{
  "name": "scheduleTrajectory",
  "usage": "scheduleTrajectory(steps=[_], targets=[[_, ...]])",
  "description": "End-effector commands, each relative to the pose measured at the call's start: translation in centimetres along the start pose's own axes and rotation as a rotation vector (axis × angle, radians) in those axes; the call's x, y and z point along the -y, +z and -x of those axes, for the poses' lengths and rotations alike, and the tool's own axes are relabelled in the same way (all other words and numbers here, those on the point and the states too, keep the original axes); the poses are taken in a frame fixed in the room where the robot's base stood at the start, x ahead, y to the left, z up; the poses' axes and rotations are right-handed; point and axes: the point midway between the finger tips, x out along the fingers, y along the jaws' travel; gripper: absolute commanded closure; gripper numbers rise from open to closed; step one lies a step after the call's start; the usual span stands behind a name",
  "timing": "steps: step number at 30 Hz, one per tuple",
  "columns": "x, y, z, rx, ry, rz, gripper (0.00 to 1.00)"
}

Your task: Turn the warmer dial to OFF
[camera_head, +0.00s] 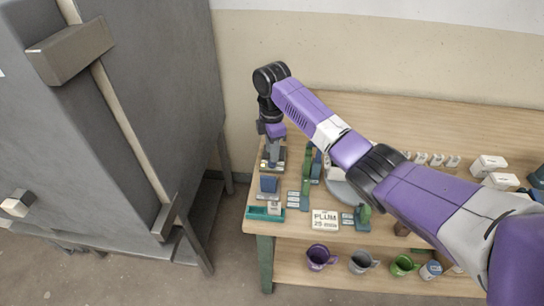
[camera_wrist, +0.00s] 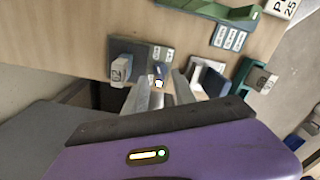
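My gripper (camera_head: 273,152) points down over a small dark unit (camera_head: 265,165) at the left end of the wooden table in the head view. In the wrist view my gripper (camera_wrist: 161,80) has its two grey fingers apart. A small dark piece with a pale, orange-tinted end (camera_wrist: 158,84) shows in the gap between them; it may be the warmer dial, and no finger visibly touches it. Small grey label plates (camera_wrist: 162,54) lie just beyond the fingertips. The dial's markings and setting are too small to read.
A blue block (camera_head: 268,184), a teal tray (camera_head: 264,214) and a PLUM sign (camera_head: 325,220) stand nearby on the table. Green holders (camera_head: 306,164) are close on the right. A large grey cabinet (camera_head: 150,110) stands at the left. Mugs (camera_head: 320,257) sit on the lower shelf.

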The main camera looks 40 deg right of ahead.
Motion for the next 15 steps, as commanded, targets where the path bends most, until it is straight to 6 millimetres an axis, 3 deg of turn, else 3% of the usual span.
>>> scheduleTrajectory(steps=[6, 15], targets=[[0.0, 0.0, -2.7, 0.0, 0.0, 0.0, 0.68], [0.0, 0.0, -3.5, 0.0, 0.002, 0.0, 0.68]])
